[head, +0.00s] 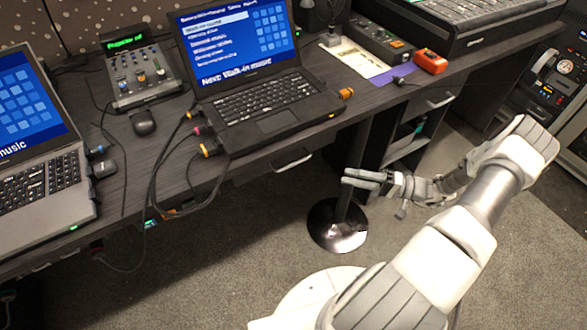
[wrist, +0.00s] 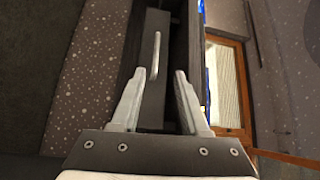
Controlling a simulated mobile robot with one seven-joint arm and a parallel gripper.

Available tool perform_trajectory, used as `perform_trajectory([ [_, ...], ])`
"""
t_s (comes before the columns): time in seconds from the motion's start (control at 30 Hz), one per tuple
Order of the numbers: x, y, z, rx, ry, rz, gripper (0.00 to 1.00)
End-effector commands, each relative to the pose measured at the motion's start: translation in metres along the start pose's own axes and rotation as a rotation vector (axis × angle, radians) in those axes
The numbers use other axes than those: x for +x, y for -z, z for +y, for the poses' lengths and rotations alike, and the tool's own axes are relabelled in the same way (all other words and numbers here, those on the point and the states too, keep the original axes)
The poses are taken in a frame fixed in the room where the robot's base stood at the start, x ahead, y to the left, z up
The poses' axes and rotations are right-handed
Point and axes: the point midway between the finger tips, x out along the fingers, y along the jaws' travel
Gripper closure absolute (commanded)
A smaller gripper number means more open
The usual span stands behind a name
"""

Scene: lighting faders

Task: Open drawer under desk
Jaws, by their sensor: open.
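The dark drawer (head: 265,168) hangs under the desk's front edge, below the middle laptop. Its pale bar handle (head: 293,162) shows on the front. In the wrist view, a dark drawer front (wrist: 151,103) with a pale handle (wrist: 154,55) lies ahead of my fingers. My gripper (head: 363,180) is in front of the desk, to the right of the handle in the head view, with its fingers pointing left. It also shows in the wrist view (wrist: 159,72), its two fingers apart with nothing held. The handle appears beyond the fingertips, not touched. The drawer's inside is hidden.
The desk (head: 340,115) carries laptops, a small mixer (head: 140,75) and a fader console (head: 440,30). Cables (head: 165,165) hang over its front edge, left of the drawer. A round black pole base (head: 337,226) stands on the carpet below my gripper. A shelf unit (head: 410,145) stands behind it.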

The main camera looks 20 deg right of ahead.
Motion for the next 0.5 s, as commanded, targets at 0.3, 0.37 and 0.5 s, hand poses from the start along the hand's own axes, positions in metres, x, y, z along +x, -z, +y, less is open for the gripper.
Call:
perform_trajectory([
  [0.3,0.005,0.001,0.014,-0.025,0.046,0.063,0.55],
  [0.37,0.015,0.001,0.014,-0.023,0.045,0.06,0.55],
  [0.5,0.043,0.002,0.013,-0.022,0.045,0.058,0.55],
])
